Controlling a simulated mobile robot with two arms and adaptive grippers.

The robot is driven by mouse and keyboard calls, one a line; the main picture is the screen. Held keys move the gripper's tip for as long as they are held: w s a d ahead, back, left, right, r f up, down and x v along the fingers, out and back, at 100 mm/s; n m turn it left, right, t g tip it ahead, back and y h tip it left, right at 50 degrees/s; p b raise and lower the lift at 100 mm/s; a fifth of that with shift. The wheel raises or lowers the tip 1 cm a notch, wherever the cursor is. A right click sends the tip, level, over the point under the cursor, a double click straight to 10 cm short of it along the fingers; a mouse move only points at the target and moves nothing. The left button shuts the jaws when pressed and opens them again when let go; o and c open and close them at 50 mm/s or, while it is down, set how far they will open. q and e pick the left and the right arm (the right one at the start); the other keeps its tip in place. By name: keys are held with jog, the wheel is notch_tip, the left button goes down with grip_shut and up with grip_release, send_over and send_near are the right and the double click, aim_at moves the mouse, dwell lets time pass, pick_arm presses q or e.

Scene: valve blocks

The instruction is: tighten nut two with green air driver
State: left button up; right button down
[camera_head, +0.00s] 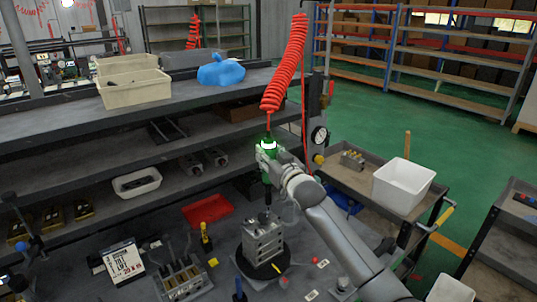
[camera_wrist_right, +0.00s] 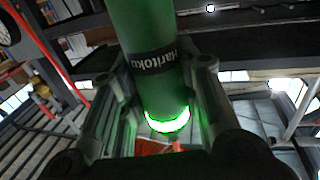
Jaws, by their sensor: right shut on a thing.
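The green air driver (camera_head: 266,170) hangs upright below a red coiled hose (camera_head: 284,65). My right gripper (camera_head: 269,157) is shut around its body. In the right wrist view the driver (camera_wrist_right: 145,25) stands between the two fingers of the gripper (camera_wrist_right: 160,80), and a bright green ring glows on it. The driver's thin dark shaft points down at the top of a grey metal valve block (camera_head: 262,243), which stands on a round black base. Whether the tip touches a nut is too small to tell, and I cannot make out which nut is number two. My left gripper is not visible.
Around the block on the bench are a second grey block (camera_head: 184,280), a red tray (camera_head: 207,210), a printed sign (camera_head: 124,261) and a yellow-and-black bottle (camera_head: 206,237). A cart with a white bin (camera_head: 403,185) stands right. Shelving with a cream bin (camera_head: 133,88) is behind.

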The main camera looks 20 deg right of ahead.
jog(key=shift+f+b, duration=0.8)
jog(key=shift+f, duration=0.55)
dwell(0.3)
dwell(0.8)
jog(key=shift+s+f, duration=0.1)
jog(key=shift+f, duration=0.65)
dwell(3.2)
jog(key=shift+r+p, duration=0.2)
jog(key=shift+p, duration=0.25)
